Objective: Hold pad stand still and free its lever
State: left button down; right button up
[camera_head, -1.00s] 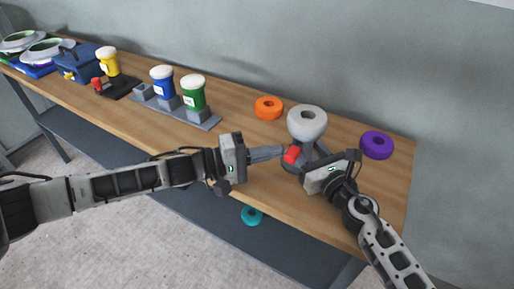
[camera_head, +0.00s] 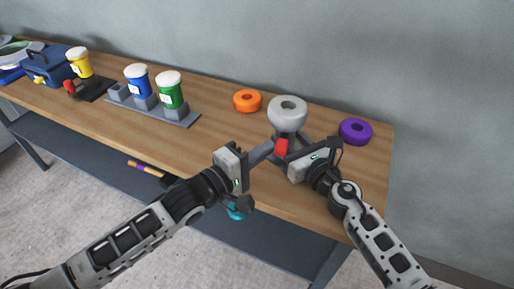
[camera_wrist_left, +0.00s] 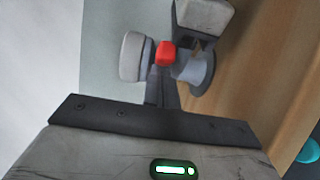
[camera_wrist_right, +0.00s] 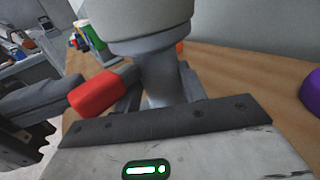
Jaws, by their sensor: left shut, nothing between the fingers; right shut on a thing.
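The pad stand (camera_head: 288,113) stands upright near the right part of the bench, with a grey ring-shaped pad on top. Its red-tipped lever (camera_head: 282,147) points toward me at the front; it also shows in the right wrist view (camera_wrist_right: 97,92). My right gripper (camera_head: 289,157) is shut on the stand's stem (camera_wrist_right: 158,75) below the pad. My left gripper (camera_head: 268,148) is shut and empty, its fingertips close beside the lever on the left. In the left wrist view the red tip (camera_wrist_left: 166,53) is just beyond the fingers; I cannot tell whether they touch.
An orange ring (camera_head: 247,100) lies left of the stand and a purple ring (camera_head: 355,131) right. Blue (camera_head: 138,82), green (camera_head: 170,92) and yellow (camera_head: 79,63) canisters stand further left.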

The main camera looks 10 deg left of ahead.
pick_arm(q)
jog(key=shift+s+d+r, duration=0.15)
jog(key=shift+s+d, duration=0.3)
jog(key=shift+d, duration=0.3)
jog(key=shift+d+r, duration=0.1)
dwell(0.5)
jog(key=a, duration=0.6)
jog(key=shift+w+f, duration=0.15)
jog(key=shift+f, duration=0.15)
jog(key=a+v, duration=0.1)
jog(key=v, duration=0.8)
jog(key=shift+w+t+y, duration=0.3)
jog(key=shift+w+y, duration=0.1)
jog(key=shift+w, duration=0.1)
dwell(1.5)
